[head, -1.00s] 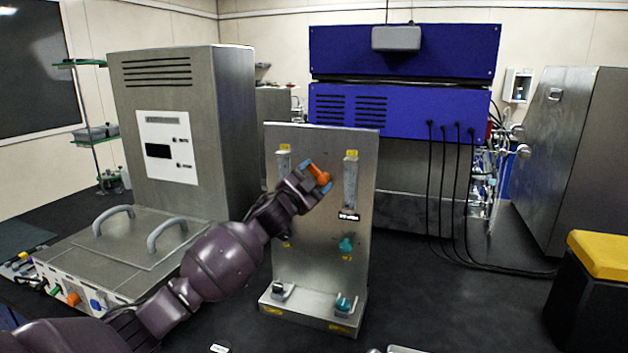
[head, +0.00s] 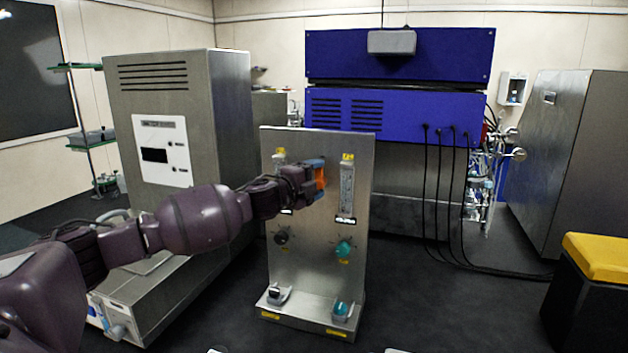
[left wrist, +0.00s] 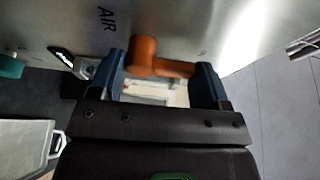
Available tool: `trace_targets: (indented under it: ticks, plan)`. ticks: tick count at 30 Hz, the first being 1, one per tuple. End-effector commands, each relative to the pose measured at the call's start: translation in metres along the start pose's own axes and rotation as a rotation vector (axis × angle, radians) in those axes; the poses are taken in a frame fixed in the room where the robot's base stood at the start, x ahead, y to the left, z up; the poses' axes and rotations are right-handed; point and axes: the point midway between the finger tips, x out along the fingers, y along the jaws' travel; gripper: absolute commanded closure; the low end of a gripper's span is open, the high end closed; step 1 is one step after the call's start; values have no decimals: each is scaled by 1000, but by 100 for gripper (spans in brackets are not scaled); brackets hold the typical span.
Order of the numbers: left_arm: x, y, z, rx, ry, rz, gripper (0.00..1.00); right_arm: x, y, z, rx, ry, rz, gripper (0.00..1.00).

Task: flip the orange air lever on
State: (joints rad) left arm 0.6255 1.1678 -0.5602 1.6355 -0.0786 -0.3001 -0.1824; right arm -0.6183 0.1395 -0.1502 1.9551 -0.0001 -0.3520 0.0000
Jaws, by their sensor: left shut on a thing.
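The orange air lever (head: 321,177) is on the upper middle of the upright steel panel (head: 312,232). In the left wrist view the lever (left wrist: 142,54) shows its round hub near the left blue finger, its arm reaching across toward the right finger. The black letters AIR (left wrist: 106,18) are printed beside it. My left gripper (head: 317,178) reaches in from the left and is shut on the lever, with blue fingers on either side of it (left wrist: 161,69). The gripper partly hides the lever in the head view. My right gripper is not in view.
The panel carries a clear flow tube (head: 346,188), a teal knob (head: 344,248) and a dark knob (head: 282,237). A steel cabinet (head: 215,110) stands to the left, a blue-fronted unit (head: 400,118) behind. A yellow-topped black box (head: 598,256) is at the right.

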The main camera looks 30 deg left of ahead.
Motion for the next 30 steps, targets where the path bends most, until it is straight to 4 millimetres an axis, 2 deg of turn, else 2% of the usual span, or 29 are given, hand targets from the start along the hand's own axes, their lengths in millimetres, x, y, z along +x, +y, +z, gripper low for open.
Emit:
trace_targets:
  ticks: [1, 19, 20, 23, 24, 30]
  plan:
    - [0, -4, 0, 15, -1, -1, 54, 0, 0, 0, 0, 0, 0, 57]
    - [1, -5, -1, 47, -1, 11, 54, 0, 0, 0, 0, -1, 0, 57]
    - [1, -5, -1, 47, -1, 11, 25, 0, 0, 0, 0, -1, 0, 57]
    - [1, -4, -1, 46, -1, 12, 10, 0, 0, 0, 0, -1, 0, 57]
    - [1, -3, -1, 45, 0, 13, 6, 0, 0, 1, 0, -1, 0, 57]
    - [1, -2, -1, 44, 0, 15, 6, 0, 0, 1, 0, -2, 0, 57]
